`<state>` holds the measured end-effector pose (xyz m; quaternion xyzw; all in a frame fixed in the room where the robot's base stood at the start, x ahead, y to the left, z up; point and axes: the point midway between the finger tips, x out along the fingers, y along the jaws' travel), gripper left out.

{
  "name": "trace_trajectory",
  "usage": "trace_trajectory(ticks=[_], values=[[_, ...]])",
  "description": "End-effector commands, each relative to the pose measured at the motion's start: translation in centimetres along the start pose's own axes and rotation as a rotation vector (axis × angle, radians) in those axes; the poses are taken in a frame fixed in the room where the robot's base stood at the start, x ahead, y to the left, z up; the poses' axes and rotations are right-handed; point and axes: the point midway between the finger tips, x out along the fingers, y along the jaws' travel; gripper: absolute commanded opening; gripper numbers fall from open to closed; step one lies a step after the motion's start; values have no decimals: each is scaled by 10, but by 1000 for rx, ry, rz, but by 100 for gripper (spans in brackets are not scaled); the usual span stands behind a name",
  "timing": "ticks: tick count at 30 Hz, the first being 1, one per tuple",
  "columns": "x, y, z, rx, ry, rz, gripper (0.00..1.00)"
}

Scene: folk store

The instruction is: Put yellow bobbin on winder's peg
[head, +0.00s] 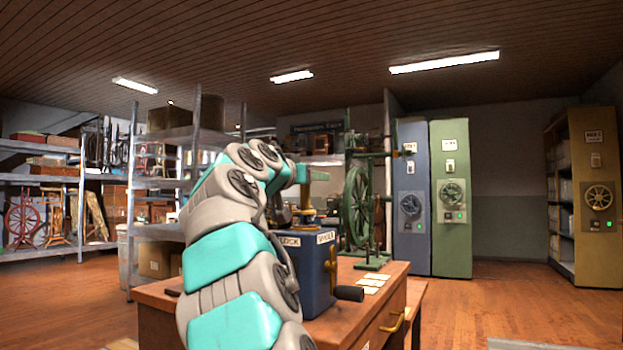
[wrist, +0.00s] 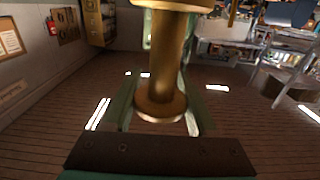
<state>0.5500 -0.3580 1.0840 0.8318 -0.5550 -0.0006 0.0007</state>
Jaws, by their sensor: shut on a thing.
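A yellow-brown, brass-coloured bobbin (wrist: 168,60) with a wide flange at its lower end stands large in the wrist view. My gripper (wrist: 160,95) is shut on it, with a pale green finger on either side. A green frame with a spoked wheel (head: 357,205) stands on the bench behind and to the right of my arm. A blue box (head: 318,270) with a brass crank and dark handle stands nearer.
The wooden bench (head: 386,305) carries pale cards (head: 371,282) right of the blue box. Blue (head: 411,200) and green cabinets (head: 451,200) stand behind right, a yellow one (head: 598,190) farther right. Metal shelves (head: 160,190) stand left. Open floor lies right of the bench.

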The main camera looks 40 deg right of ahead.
Motion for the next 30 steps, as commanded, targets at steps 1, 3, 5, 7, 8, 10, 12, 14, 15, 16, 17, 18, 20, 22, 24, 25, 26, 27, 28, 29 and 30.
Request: trace_trajectory(ticks=[1,3,5,7,8,10,12,14,15,16,17,18,20,22,24,25,26,27,28,29,30], values=[[0,0,4,0,0,0,4],[0,0,6,0,0,0,4],[0,0,8,0,0,0,4],[0,0,11,0,0,0,4],[0,0,12,0,0,0,4],[0,0,14,0,0,0,4],[0,0,17,0,0,0,4],[0,0,19,0,0,0,4],[0,0,19,0,0,0,4],[0,0,20,0,0,0,4],[0,0,20,0,0,0,4],[0,0,19,0,1,0,4],[0,0,19,0,0,0,4],[0,0,19,0,0,0,4],[0,0,19,0,0,0,60],[0,0,19,0,0,0,64],[0,0,19,0,0,0,67],[0,0,19,0,0,0,72],[0,0,19,0,0,0,75],[0,0,19,0,0,0,78],[0,0,19,0,0,0,83]])
